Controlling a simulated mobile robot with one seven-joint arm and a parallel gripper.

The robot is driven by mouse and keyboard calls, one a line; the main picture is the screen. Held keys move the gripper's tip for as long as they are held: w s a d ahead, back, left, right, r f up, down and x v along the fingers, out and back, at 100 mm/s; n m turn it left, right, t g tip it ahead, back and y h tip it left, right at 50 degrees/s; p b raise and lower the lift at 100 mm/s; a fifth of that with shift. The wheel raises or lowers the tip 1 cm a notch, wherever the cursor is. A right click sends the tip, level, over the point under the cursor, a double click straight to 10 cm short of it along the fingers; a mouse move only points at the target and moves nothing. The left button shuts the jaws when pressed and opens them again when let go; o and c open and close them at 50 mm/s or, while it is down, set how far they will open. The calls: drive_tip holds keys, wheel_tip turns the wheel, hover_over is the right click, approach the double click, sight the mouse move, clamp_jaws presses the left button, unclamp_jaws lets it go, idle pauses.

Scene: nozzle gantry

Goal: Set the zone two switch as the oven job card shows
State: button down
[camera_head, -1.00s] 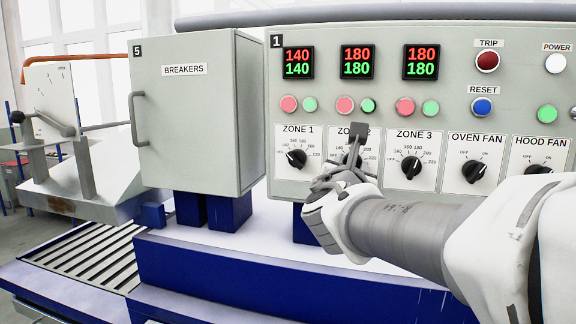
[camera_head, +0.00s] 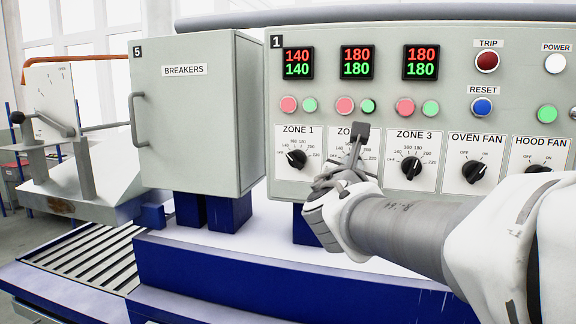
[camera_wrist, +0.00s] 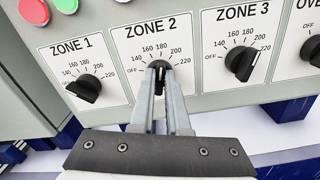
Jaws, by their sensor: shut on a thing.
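The zone two switch is a black knob (camera_wrist: 158,66) on the white ZONE 2 plate (camera_wrist: 150,28), marked OFF and 140 to 220. My gripper (camera_wrist: 159,84) is shut on this knob, with a grey finger on each side of it. The fingers cover most of the knob, so I cannot tell its exact setting. In the head view my gripper (camera_head: 354,162) is in front of the ZONE 2 plate and hides much of it. The display (camera_head: 357,62) above zone two reads 180 over 180. I cannot make out an oven job card.
The ZONE 1 knob (camera_head: 296,159) and ZONE 3 knob (camera_head: 411,167) flank the gripper closely. The OVEN FAN knob (camera_head: 473,172) is farther right. Buttons sit above the knobs. The closed BREAKERS cabinet (camera_head: 192,120) stands left of the panel.

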drive_tip(key=shift+f+b, duration=0.15)
drive_tip(key=shift+b, duration=0.2)
drive_tip(key=m+b, duration=0.5)
drive_tip(key=b, duration=0.2)
drive_tip(key=shift+d+m, duration=0.1)
drive_tip(key=shift+m, duration=0.2)
drive_tip(key=c, duration=0.9)
unclamp_jaws()
drive_tip(key=shift+s, duration=0.2)
